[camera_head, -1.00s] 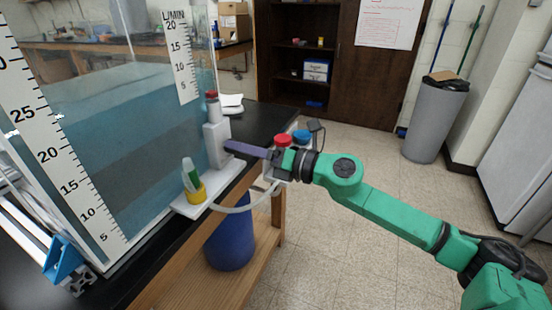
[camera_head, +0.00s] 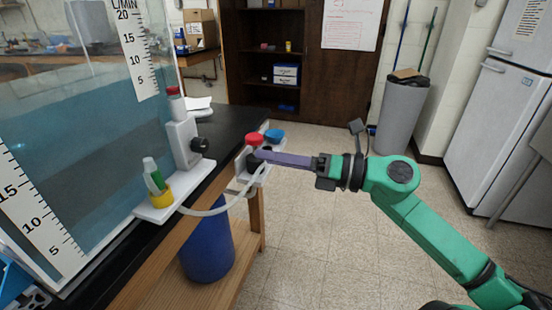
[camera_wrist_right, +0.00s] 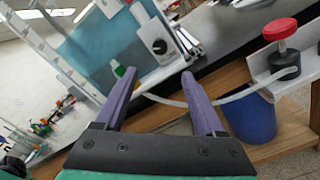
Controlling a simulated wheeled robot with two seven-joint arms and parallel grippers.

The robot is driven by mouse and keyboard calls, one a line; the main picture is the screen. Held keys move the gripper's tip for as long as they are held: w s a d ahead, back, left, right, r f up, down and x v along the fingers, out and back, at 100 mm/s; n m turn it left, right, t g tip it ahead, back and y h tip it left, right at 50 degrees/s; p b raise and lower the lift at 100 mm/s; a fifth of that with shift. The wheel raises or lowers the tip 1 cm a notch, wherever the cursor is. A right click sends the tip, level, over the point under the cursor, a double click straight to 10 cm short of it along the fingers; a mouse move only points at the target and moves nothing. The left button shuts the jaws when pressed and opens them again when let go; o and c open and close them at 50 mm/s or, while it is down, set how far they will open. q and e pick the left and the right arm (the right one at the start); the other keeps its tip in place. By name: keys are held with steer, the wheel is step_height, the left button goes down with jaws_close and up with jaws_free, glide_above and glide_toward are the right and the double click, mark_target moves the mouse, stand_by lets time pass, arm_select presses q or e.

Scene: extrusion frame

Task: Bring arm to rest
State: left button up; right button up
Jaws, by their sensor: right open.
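My right arm (camera_head: 430,225) is green and reaches in from the lower right in the head view. Its right gripper (camera_head: 262,156) has long purple fingers pointing left, in front of the red knob as seen from the head. In the right wrist view the two fingers of this gripper (camera_wrist_right: 164,90) stand wide apart with nothing between them. A red knob (camera_head: 254,139) and a blue knob (camera_head: 274,135) sit on a white bracket beyond the bench edge. The red knob (camera_wrist_right: 278,29) also shows right of the fingers in the wrist view, apart from them. My left gripper is not in view.
A water tank (camera_head: 115,150) with printed scales stands on the black bench. A white block with a dark dial (camera_head: 199,145) and a yellow cup (camera_head: 160,196) stand near the edge. A hose (camera_head: 205,211) loops to the bracket. A blue barrel (camera_head: 208,250) is below. Floor is open at right.

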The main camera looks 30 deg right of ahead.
steer(key=shift+w, duration=0.1)
stand_by(0.3)
steer(key=w+d+f+m+t+h+p, duration=0.2)
steer(key=d+f+m+h, duration=0.25)
steer(key=d+m, duration=0.35)
steer(key=w+d+f+m+t+h+p, duration=0.2)
steer(key=w+d+f+m+h, duration=0.15)
steer(key=d+f+m, duration=0.45)
steer(key=s+d+f+m+g+h+p, duration=0.1)
steer(key=s+d+f+m+g+h, duration=0.2)
steer(key=f, duration=0.7)
steer(key=s+d+f+m+g+h+p, duration=0.1)
steer(key=s+d+f+m+h, duration=0.2)
steer(key=d+f+m, duration=0.5)
steer(key=s+a+f+m+g+p, duration=0.1)
steer(key=s+a+f+m+g, duration=0.15)
steer(key=s+a+f, duration=0.6)
steer(key=s+a+f+m+g+p, duration=0.15)
steer(key=s+f+g, duration=0.25)
steer(key=f, duration=0.9)
steer(key=s+a+f+m+g+y+p, duration=0.1)
steer(key=s+a+f+g, duration=0.2)
steer(key=s+a+f, duration=0.2)
steer(key=s+a+f+m+g+y+p, duration=0.1)
steer(key=s+a+f+g, duration=0.2)
steer(key=s+a, duration=0.7)
steer(key=s+f, duration=0.2)
steer(key=s, duration=0.1)
steer(key=shift+s+a+m, duration=0.15)
steer(key=shift+m, duration=0.15)
